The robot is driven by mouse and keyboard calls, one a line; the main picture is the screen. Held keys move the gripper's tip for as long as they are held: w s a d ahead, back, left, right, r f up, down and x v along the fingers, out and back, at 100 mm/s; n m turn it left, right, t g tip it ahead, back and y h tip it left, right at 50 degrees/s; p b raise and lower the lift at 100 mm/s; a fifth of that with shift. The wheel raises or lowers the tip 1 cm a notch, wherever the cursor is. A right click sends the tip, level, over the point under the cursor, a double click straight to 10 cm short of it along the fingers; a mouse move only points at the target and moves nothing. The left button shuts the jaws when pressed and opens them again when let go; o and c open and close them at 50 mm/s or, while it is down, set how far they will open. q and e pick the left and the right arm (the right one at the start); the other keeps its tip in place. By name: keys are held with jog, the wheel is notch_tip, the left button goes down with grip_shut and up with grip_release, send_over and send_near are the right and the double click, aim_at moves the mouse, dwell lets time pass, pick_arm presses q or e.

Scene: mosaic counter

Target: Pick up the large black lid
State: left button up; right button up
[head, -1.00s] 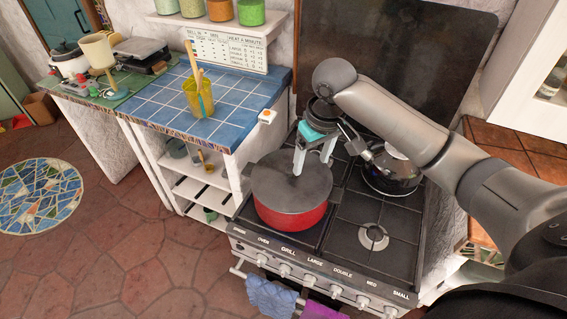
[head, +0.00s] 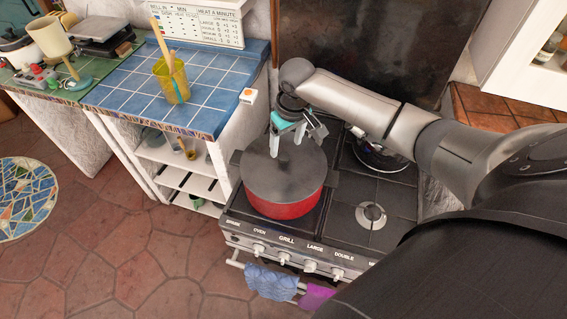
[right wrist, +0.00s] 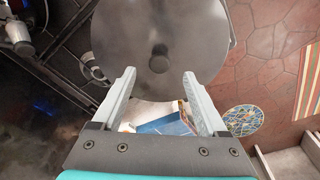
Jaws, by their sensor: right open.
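The large black lid (head: 265,172) covers the red pot (head: 285,207) on the stove's left front burner. In the right wrist view the lid (right wrist: 125,40) fills the upper middle, with its small dark knob (right wrist: 158,52) near its centre. My right gripper (head: 287,150) is above the lid, fingers pointing down. In the right wrist view the open, empty fingers (right wrist: 159,73) appear on either side of the knob's line, with the knob slightly beyond the tips. I cannot tell how high they are above the lid. My left gripper is not in view.
A kettle (head: 378,155), partly hidden by my right arm, stands on a back burner. The right front burner (head: 371,215) is empty. The blue tiled counter (head: 215,88) at left holds a yellow cup of utensils (head: 171,82). Towels hang on the stove's front rail.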

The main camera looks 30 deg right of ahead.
aim_at(284, 155)
jog(key=shift+w+f, duration=0.2)
jog(key=shift+f, duration=0.65)
jog(key=shift+w+f, duration=0.15)
jog(key=shift+f, duration=0.7)
jog(key=shift+w+f, duration=0.2)
jog(key=shift+f, duration=0.65)
grip_shut()
jog(key=shift+r, duration=0.1)
